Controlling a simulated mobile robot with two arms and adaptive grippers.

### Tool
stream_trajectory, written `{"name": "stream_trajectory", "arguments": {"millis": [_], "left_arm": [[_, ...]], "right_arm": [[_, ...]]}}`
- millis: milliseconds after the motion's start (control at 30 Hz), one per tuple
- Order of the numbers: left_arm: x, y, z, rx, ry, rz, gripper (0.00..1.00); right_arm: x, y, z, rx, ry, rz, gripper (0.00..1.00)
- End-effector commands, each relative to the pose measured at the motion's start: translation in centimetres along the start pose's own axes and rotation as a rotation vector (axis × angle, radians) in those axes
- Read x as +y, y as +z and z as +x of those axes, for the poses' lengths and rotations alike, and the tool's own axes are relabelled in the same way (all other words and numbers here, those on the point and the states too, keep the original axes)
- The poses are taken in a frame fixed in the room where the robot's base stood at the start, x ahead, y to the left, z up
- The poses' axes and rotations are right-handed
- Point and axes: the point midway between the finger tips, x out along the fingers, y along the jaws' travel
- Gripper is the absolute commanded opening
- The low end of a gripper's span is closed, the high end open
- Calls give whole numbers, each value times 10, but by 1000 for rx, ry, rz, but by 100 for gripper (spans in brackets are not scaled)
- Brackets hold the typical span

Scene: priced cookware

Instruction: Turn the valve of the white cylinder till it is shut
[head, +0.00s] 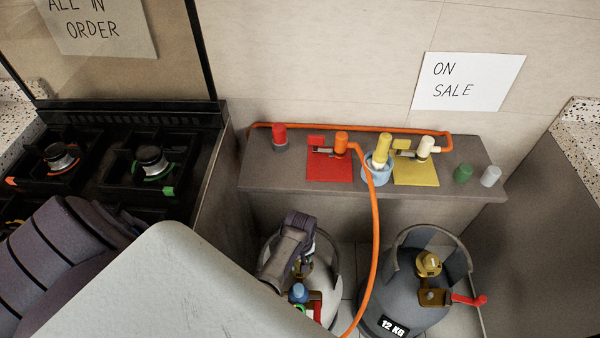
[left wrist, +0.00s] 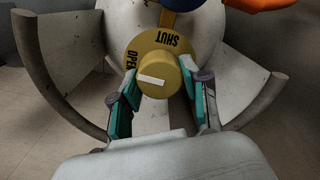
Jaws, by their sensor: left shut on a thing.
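The white cylinder (head: 329,279) stands on the floor below the shelf, partly covered by my left arm. In the left wrist view its pale body (left wrist: 125,22) and curved collar surround a yellow round valve knob (left wrist: 158,83). The knob sits on a yellow plate (left wrist: 172,48) marked SHUT and OPEN. Its white mark lies roughly level, with its left end near OPEN. My left gripper (head: 291,258) reaches down into the collar. In the left wrist view its teal-padded fingers (left wrist: 158,90) are closed on the knob from both sides. My right gripper is out of view.
A grey cylinder (head: 395,292) labelled 12 KG stands to the right. An orange hose (head: 374,230) hangs from the shelf (head: 262,180) between the two cylinders. Small valves and coloured caps sit on the shelf. A black stove (head: 105,150) is at the left.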

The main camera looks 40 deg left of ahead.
Motion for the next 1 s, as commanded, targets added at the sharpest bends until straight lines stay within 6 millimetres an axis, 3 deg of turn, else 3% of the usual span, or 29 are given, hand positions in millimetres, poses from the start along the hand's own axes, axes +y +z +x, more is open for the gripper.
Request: {"name": "stream_trajectory", "arguments": {"millis": [400, 1000], "left_arm": [[-1, 0, -3, 0, -3, 365, 11], [0, 0, -2, 0, -3, 934, 11]], "right_arm": [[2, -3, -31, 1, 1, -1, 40], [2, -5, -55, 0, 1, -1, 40]]}}
